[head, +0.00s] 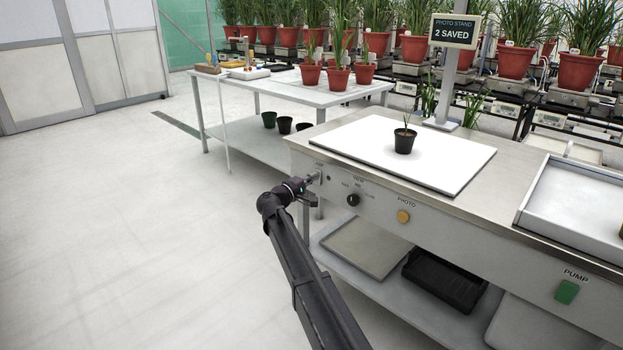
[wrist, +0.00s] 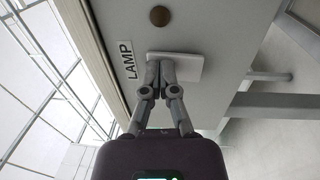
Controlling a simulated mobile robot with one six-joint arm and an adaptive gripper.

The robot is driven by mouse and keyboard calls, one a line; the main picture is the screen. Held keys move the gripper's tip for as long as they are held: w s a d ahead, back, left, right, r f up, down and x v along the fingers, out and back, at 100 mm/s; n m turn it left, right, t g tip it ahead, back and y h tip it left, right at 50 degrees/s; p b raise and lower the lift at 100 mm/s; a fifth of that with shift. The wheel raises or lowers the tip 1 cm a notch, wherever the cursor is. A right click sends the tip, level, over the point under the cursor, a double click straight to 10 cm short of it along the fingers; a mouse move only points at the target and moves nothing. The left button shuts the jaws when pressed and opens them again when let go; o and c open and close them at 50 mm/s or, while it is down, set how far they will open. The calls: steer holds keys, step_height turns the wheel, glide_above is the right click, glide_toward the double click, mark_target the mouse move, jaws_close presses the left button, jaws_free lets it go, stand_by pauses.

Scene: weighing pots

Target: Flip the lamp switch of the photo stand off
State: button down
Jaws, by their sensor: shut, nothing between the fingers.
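The photo stand (head: 400,205) is a steel bench with controls on its front panel. The wrist view shows the LAMP label (wrist: 129,60) beside a pale grey switch plate (wrist: 190,68). A round brown, unlit-looking indicator (wrist: 159,16) sits near the plate. My gripper (head: 313,179) is at the left end of the panel in the head view. Its fingers are shut and empty, with the tips (wrist: 161,66) together in front of the switch plate. The tips hide the switch lever, so I cannot tell its position or whether they touch it.
A dark view knob (head: 352,199) and a yellow PHOTO button (head: 403,216) are right of my gripper. A small potted plant (head: 404,140) stands on the white board (head: 450,160). The sign (head: 455,31) reads 2 SAVED. A white table (head: 290,91) is behind; floor at left is clear.

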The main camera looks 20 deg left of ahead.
steer(key=shift+s+a, duration=0.2)
steer(key=shift+a, duration=0.1)
steer(key=r+p+v, duration=0.1)
steer(key=r+v, duration=0.2)
steer(key=v, duration=1)
steer(key=shift+s+a+p, duration=0.2)
steer(key=shift+s+p, duration=0.1)
steer(key=shift+s, duration=0.2)
